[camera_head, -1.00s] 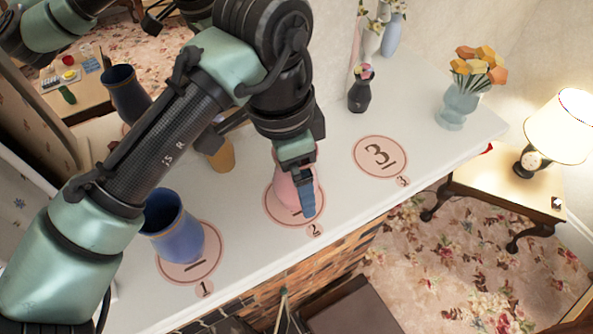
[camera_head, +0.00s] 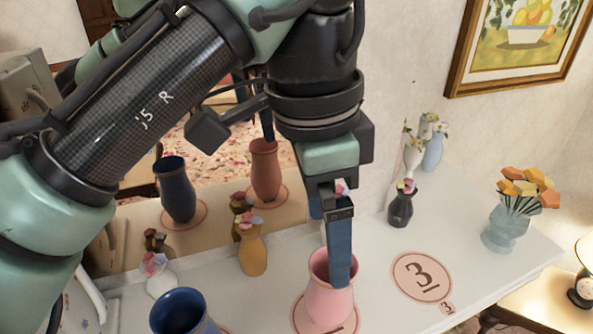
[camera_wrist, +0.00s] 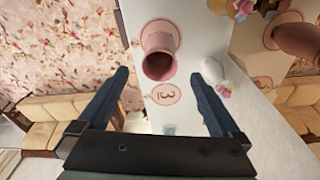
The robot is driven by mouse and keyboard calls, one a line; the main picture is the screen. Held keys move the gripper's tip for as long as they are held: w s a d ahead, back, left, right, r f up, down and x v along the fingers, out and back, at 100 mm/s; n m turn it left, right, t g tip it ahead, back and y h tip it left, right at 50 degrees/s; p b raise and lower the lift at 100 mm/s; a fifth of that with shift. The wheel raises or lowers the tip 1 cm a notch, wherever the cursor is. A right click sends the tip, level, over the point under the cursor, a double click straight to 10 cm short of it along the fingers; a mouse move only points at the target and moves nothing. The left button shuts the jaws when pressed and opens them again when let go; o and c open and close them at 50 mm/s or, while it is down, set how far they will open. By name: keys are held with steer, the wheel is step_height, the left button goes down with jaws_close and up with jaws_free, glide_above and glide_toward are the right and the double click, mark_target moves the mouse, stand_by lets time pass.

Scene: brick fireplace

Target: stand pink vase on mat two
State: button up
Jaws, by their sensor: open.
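The pink vase (camera_head: 322,305) stands upright on mat two (camera_head: 300,318), on the white mantel. My gripper (camera_head: 338,284) is above it, pointing down; one blue finger overlaps the vase's rim and upper body, and the other is mostly hidden. In the wrist view my gripper (camera_wrist: 160,77) is open, its fingers spread wide on either side. The pink vase (camera_wrist: 161,45) shows between and beyond the fingers, mouth toward the camera, with nothing gripped. Mat two (camera_wrist: 147,26) shows partly around its base.
A blue vase (camera_head: 180,314) stands at the lower left. Mat three (camera_head: 421,276) is bare. A yellow vase (camera_head: 252,257), white vase (camera_head: 160,283), dark vase (camera_head: 400,210) and glass flower vase (camera_head: 503,232) stand along the mantel. A mirror behind reflects some vases.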

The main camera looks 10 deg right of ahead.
steer(key=w+d+r+t+h, duration=0.2)
steer(key=d+r+t+h, duration=0.1)
steer(key=d, duration=0.3)
steer(key=w+d+r+t+h, duration=0.2)
steer(key=d+r+h, duration=0.1)
steer(key=d, duration=0.3)
step_height(320, 180, up, 13)
steer(key=w+n+t+h, duration=0.2)
steer(key=n+t+h, duration=0.2)
steer(key=t+h, duration=0.3)
steer(key=s+a+r+n+t+y, duration=0.3)
steer(key=a+n+t+y, duration=0.4)
steer(key=a, duration=0.3)
steer(key=s+a+r+n+t+y, duration=0.4)
steer(key=a+n+t+y, duration=0.3)
steer(key=a, duration=0.3)
steer(key=shift+r+t, duration=0.45)
steer(key=shift+t, duration=0.25)
